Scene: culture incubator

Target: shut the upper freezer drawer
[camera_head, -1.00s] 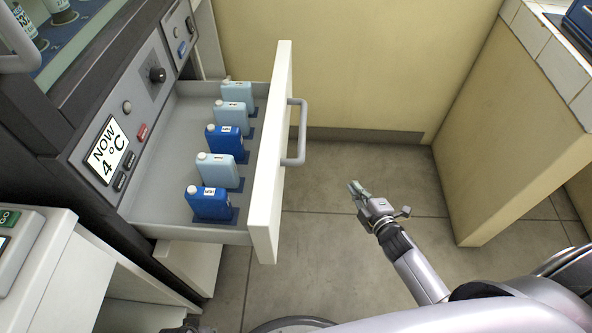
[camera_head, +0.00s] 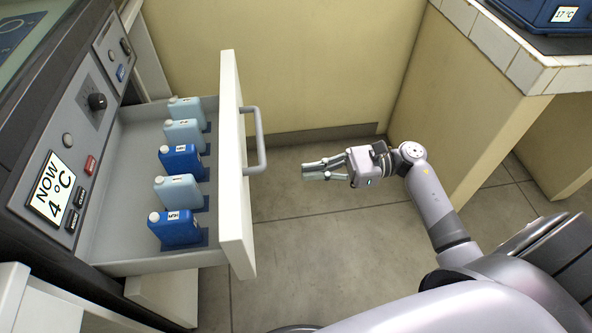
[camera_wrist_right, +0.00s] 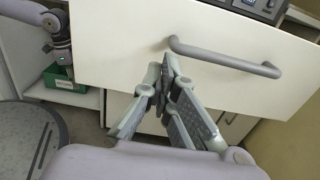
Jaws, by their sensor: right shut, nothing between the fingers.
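The upper freezer drawer (camera_head: 237,190) stands pulled out to the right in the head view, with several blue and light blue bottles standing inside. Its grey bar handle (camera_head: 262,150) is on the white front. My right gripper (camera_head: 304,171) is shut and empty, to the right of the handle and apart from it, pointing at the drawer. In the right wrist view the white drawer front (camera_wrist_right: 110,45) fills the upper middle. There the handle (camera_wrist_right: 225,58) lies right of the shut fingertips (camera_wrist_right: 170,65). Part of my left arm shows at upper left; its fingers are unclear.
The control panel with a 4°C display (camera_head: 50,188) is left of the drawer. A tiled counter (camera_head: 500,45) stands at the right with a blue box (camera_head: 548,14). A green box (camera_wrist_right: 62,78) sits on a low shelf. Floor between drawer and counter is clear.

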